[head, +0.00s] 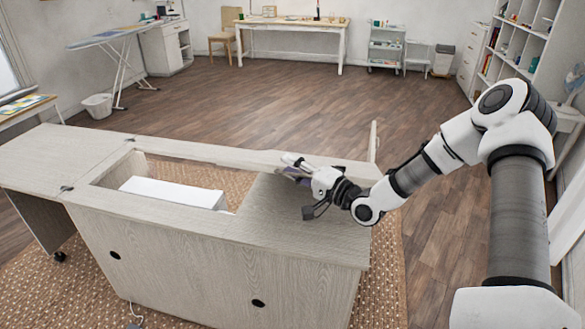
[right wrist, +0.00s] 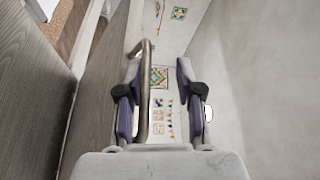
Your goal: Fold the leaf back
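The sewing cabinet (head: 190,245) stands in front of me with pale wood-grain tops. Its left leaf (head: 55,155) lies flat and level with the top, with dark hinges at the seam. My right gripper (head: 291,166) is low over the cabinet's right top section (head: 310,230), near its back edge. In the right wrist view the gripper (right wrist: 158,95) has its purple-padded fingers apart. A curved metal bar (right wrist: 146,85) runs between them, close to the left finger; I cannot tell if they touch. My left gripper is not in view.
A white block-shaped object (head: 172,191) sits in the cabinet's open well. A thin upright panel edge (head: 373,142) stands at the back right. A woven rug (head: 385,270) lies underneath. Wooden floor (head: 225,105) is clear behind.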

